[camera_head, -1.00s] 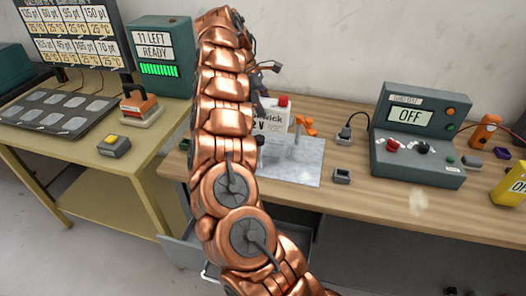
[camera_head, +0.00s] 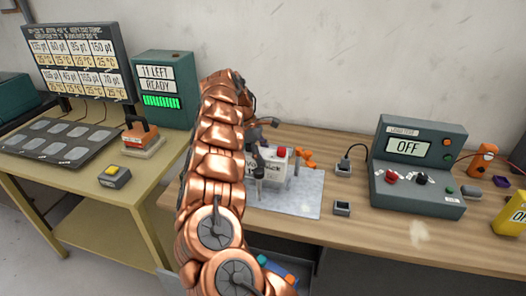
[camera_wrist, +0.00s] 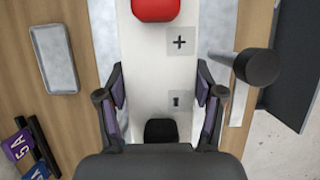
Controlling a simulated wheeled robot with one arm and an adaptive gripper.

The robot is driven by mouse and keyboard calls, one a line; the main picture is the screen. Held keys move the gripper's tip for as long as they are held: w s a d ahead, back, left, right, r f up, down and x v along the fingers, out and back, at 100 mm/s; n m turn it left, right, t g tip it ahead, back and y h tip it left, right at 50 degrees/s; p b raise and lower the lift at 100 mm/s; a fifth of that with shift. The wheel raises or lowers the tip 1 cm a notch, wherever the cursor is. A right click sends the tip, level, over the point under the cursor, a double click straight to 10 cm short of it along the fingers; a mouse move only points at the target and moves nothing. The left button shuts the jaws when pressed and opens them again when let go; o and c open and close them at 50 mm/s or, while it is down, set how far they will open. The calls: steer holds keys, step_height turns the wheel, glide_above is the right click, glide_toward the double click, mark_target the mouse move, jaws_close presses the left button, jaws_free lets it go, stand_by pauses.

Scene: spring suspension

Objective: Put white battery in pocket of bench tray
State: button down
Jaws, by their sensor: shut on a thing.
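The white battery (camera_head: 272,163) has a red cap on one terminal and a black one on the other. In the wrist view the battery (camera_wrist: 155,70) lies between the two fingers of my gripper (camera_wrist: 160,105), which is shut on it, with its plus and minus marks facing the camera. In the head view the battery is low over the grey metal plate of the bench tray (camera_head: 302,200); I cannot tell whether it touches. My copper arm hides its left part and much of the tray. The pocket is not clearly visible.
A black-knobbed post (camera_wrist: 257,67) stands close right of the battery. An orange clamp-like part (camera_head: 306,158) is behind it. Small coloured parts (camera_wrist: 25,145) show lower left in the wrist view.

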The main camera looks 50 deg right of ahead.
steer(key=shift+f+p, duration=0.55)
steer(key=shift+f, duration=1.1)
steer(key=shift+c, duration=0.8)
jaws_free()
steer(key=shift+f, duration=0.15)
steer(key=b+v, duration=0.1)
steer(key=v, duration=0.9)
steer(key=shift+r, duration=0.35)
steer(key=shift+w+a+r, duration=0.15)
steer(key=shift+w+r, duration=0.15)
steer(key=shift+r, duration=0.3)
steer(key=shift+a, duration=0.1)
